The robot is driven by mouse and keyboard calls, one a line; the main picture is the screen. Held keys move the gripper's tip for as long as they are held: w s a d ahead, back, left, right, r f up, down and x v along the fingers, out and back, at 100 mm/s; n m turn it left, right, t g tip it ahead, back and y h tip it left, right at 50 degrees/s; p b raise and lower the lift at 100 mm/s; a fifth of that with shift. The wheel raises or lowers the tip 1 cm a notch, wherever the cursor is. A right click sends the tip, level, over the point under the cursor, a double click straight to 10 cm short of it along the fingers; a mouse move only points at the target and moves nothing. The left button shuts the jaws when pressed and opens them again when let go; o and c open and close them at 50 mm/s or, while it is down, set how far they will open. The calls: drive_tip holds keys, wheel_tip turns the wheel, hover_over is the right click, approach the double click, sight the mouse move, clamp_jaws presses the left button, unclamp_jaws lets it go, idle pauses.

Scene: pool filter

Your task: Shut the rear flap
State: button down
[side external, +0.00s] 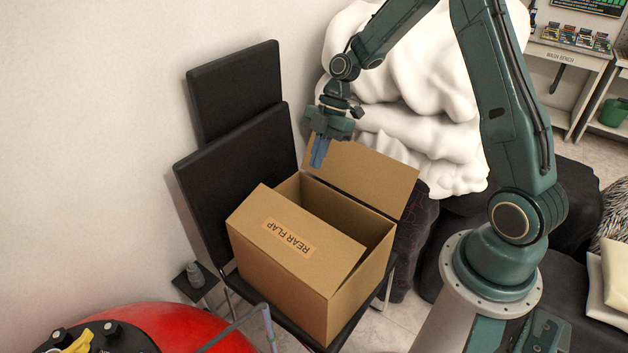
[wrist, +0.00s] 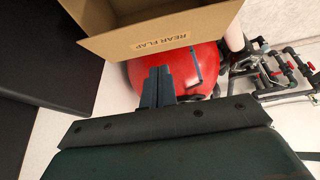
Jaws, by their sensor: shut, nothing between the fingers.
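A brown cardboard box (side external: 278,285) sits on a black chair with its top partly open. Its flap labelled REAR FLAP (side external: 290,236) is on the near side, tilted inward over part of the opening. The label also shows on the flap in the wrist view (wrist: 162,40). An opposite, unlabelled flap (side external: 375,178) stands up at the far side. My gripper (side external: 318,152) is shut and empty, with its fingers pointing down by the left end of that far flap, apart from the rear flap. Its fingers also show in the wrist view (wrist: 158,88).
Black chair backs (side external: 235,165) stand left of the box against the wall. A white lumpy mass (side external: 420,130) is behind it. A red rounded tank (side external: 180,330) is at the lower left, and pipes (wrist: 285,75) show in the wrist view. Space above the box is open.

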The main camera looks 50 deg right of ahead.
drive_tip(key=shift+f, duration=0.1)
hover_over(305, 218)
drive_tip(key=f, duration=0.8)
drive_tip(key=shift+d+f, duration=0.1)
drive_tip(key=shift+d, duration=0.25)
drive_tip(key=f, duration=0.3)
drive_tip(key=shift+s+d, duration=0.1)
drive_tip(key=shift+d, duration=0.15)
drive_tip(key=shift+d+f, duration=0.3)
drive_tip(key=shift+f, duration=0.4)
drive_tip(key=f+y, duration=0.1)
drive_tip(key=d+f+y, duration=0.1)
drive_tip(key=f, duration=0.1)
drive_tip(key=d+f, duration=0.1)
drive_tip(key=f, duration=0.1)
drive_tip(key=shift+y, duration=0.4)
drive_tip(key=shift+r, duration=0.1)
